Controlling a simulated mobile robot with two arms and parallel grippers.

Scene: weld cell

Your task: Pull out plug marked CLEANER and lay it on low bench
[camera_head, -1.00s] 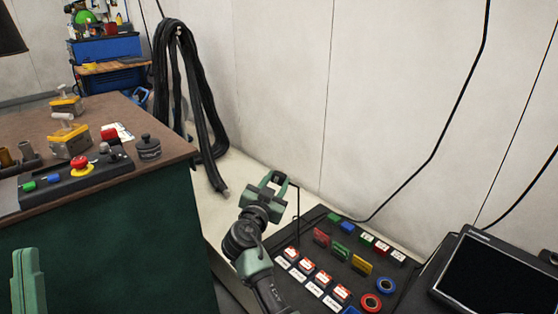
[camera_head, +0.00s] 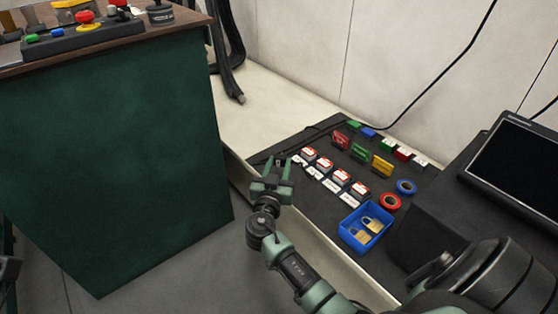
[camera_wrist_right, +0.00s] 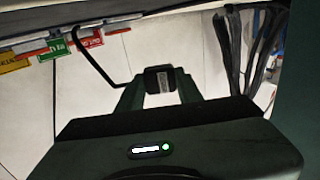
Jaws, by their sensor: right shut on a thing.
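My right gripper (camera_head: 278,166) is shut on a small black plug, above the near left edge of the dark mat in the head view. In the right wrist view the plug (camera_wrist_right: 159,80) sits between the fingertips with a pale label on its face, too small to read. A black cable (camera_wrist_right: 92,60) runs from beside the plug up to the left. The low bench (camera_head: 285,106) is a pale surface along the wall, bare behind the mat. My left gripper is not in view.
The dark mat (camera_head: 300,140) carries red and white tags, coloured cards, tape rolls (camera_head: 390,201) and a blue tray (camera_head: 349,236) of padlocks. A monitor (camera_head: 520,165) stands right. A green cabinet (camera_head: 110,150) stands left. Black hoses (camera_head: 228,60) hang behind it.

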